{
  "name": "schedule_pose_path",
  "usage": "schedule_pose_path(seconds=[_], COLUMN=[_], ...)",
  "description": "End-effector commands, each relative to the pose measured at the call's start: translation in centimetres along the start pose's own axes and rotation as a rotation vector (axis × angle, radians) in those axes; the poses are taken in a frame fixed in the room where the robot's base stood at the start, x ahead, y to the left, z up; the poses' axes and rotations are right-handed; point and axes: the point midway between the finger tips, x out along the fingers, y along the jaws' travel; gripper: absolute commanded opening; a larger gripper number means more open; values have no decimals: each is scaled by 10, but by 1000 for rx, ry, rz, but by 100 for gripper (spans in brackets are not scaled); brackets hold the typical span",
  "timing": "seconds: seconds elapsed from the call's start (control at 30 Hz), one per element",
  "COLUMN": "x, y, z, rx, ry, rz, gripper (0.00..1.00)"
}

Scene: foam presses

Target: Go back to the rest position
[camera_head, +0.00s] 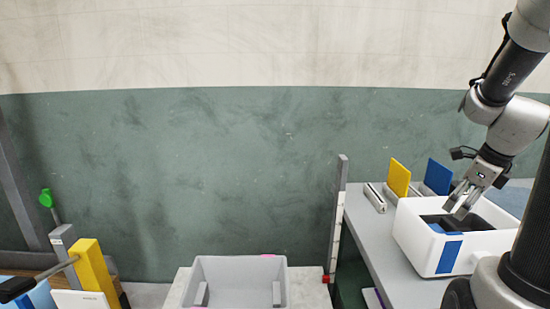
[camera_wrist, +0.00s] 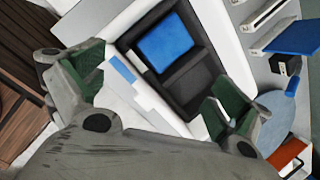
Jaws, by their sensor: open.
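My gripper (camera_head: 462,203) is at the right of the head view, pointing down over a white box-shaped device (camera_head: 407,236) with a blue stripe on its front. In the wrist view my gripper (camera_wrist: 160,98) has its two green-padded fingers spread wide apart with nothing between them. Below it the white device (camera_wrist: 222,28) shows a dark recess (camera_wrist: 190,85). A blue square piece (camera_wrist: 165,48) lies in one part of the recess; the other part looks empty. In the head view the fingertips partly hide the recess.
The device stands on a grey table (camera_head: 365,240). Behind it are a yellow panel (camera_head: 399,177) and a blue panel (camera_head: 438,176) in holders. A grey bin (camera_head: 240,264) stands left of the table. A yellow post (camera_head: 88,270) with a lever is at far left.

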Motion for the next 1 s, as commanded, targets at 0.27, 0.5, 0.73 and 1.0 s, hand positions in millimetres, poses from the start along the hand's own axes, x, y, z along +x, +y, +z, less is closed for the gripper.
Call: schedule_pose_path(seconds=[0.27,0.5,0.73,1.0], x=[-26,-73,-104,-119], y=[62,131,173,189], z=[-21,-21,-16,2], rx=[-1078,-2058,-2459,-2564], ry=[33,11,44,36], rz=[135,181,70,-57], gripper=[100,100,100,100])
